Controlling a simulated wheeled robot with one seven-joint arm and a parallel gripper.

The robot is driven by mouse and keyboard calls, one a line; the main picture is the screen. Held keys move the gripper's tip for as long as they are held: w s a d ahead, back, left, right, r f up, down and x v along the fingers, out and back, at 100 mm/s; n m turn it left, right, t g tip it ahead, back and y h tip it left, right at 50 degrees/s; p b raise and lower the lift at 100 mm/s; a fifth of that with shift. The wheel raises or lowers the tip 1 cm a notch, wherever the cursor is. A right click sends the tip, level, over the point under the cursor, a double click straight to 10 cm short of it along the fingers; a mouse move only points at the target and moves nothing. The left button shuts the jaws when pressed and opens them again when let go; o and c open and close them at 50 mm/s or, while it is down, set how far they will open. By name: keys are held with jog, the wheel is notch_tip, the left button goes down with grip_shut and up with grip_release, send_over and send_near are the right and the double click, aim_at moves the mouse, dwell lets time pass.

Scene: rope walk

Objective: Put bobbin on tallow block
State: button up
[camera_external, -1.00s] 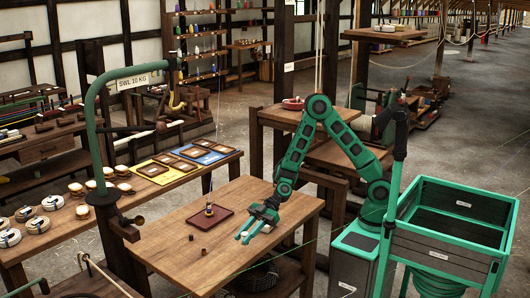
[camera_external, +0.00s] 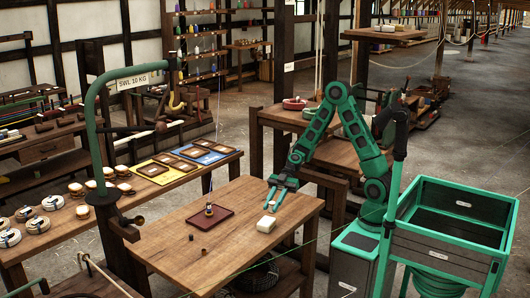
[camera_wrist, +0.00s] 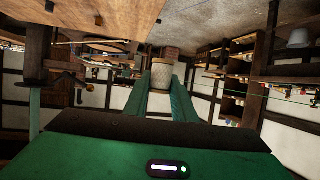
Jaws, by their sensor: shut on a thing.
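The tallow block (camera_external: 266,224) is a pale cream block on the wooden table, near its right side, with nothing visible on top. My gripper (camera_external: 271,200) is just beyond the block in the outside view, its green fingers pointing down to the left.
A dark red tray (camera_external: 226,221) with a small upright bottle-like thing (camera_external: 209,209) lies left of the block. Two small dark pieces, one brown (camera_external: 204,251), stand on the table front. A green hoist post (camera_external: 98,150) rises at the left. The table's front right is clear.

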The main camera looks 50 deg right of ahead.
send_over(266, 220)
notch_tip(266, 220, down, 6)
jog(key=shift+s+a+f, duration=0.1)
jog(key=shift+s, duration=0.05)
jog(key=shift+f, duration=1.9)
jog(key=o, duration=1)
jog(key=shift+c, duration=0.2)
jog(key=shift+o, duration=0.3)
jog(key=v, duration=0.4)
jog(key=shift+d+r, duration=0.15)
jog(key=shift+d, duration=0.15)
notch_tip(266, 220, up, 7)
